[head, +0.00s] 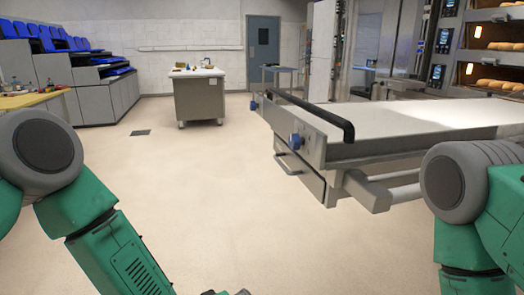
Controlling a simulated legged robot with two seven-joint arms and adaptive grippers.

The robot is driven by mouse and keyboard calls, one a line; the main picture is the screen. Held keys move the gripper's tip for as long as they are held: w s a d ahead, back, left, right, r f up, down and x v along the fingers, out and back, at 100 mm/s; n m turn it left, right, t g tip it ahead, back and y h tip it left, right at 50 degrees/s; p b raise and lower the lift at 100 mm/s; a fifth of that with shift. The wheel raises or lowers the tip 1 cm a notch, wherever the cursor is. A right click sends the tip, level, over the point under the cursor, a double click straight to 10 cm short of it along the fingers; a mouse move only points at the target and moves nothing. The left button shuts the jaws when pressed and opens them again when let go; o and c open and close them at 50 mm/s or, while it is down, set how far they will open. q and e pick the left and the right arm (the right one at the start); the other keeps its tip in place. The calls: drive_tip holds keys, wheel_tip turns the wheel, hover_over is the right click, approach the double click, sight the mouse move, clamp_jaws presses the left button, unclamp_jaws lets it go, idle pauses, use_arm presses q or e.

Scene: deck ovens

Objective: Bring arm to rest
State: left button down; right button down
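My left arm (108,245), green with a grey round joint, comes in from the left and slopes down to the bottom edge. Small grey parts (228,292) at the bottom edge, right of this arm, seem to be the top of my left gripper. The rest is cut off, so its fingers and anything in them are hidden. My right arm (455,225) shows at the right edge, with its grey joint in front of the loader table's side. It runs down out of the picture, and my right gripper is not in view.
A loader table (400,125) with a black handle bar stands close at the right, beside my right arm. Deck ovens (490,50) with bread are behind it. A worktable (200,97) and blue-topped racks (100,95) stand farther back. The middle floor is clear.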

use_arm(q)
drive_tip(key=s+a+f+m+g+y, duration=0.2)
drive_tip(key=s+a+f, duration=0.3)
drive_tip(key=s, duration=0.2)
drive_tip(key=s+a+f+m+g+y, duration=0.1)
drive_tip(key=s+a+f+m+g, duration=0.15)
drive_tip(key=s+a+f, duration=0.4)
drive_tip(key=s+a+m+g+y, duration=0.1)
drive_tip(key=s+a+g, duration=0.1)
drive_tip(key=s+a, duration=0.3)
drive_tip(key=s+a+m+g+y, duration=0.2)
drive_tip(key=s+a, duration=0.4)
drive_tip(key=s, duration=0.5)
drive_tip(key=shift+s+a+r+g+y, duration=0.15)
drive_tip(key=shift+a+r+g+y, duration=0.15)
drive_tip(key=shift+r+g, duration=0.15)
drive_tip(key=shift+a+f, duration=0.15)
drive_tip(key=shift+a, duration=0.05)
